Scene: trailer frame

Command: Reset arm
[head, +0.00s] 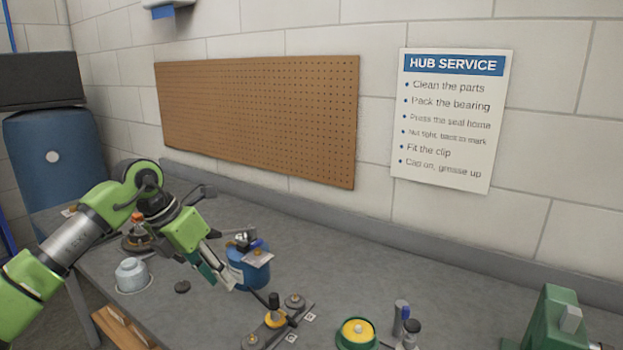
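My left arm comes in from the left, green and grey, bent over the workbench (225,215). My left gripper (221,284) points down and to the right, above the bench and just left of a blue container (252,273). Its teal and pale finger parts are small and seen at an angle, so I cannot tell whether it is open or shut. I see nothing clearly held in it. My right arm and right gripper are not in view.
A grey-white pot (131,274) and a black disc (182,287) lie left of the gripper. A fixture with a yellow part (276,318), a green-and-yellow tin (357,332), small bottles (409,333) and a green machine (555,318) stand along the front.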

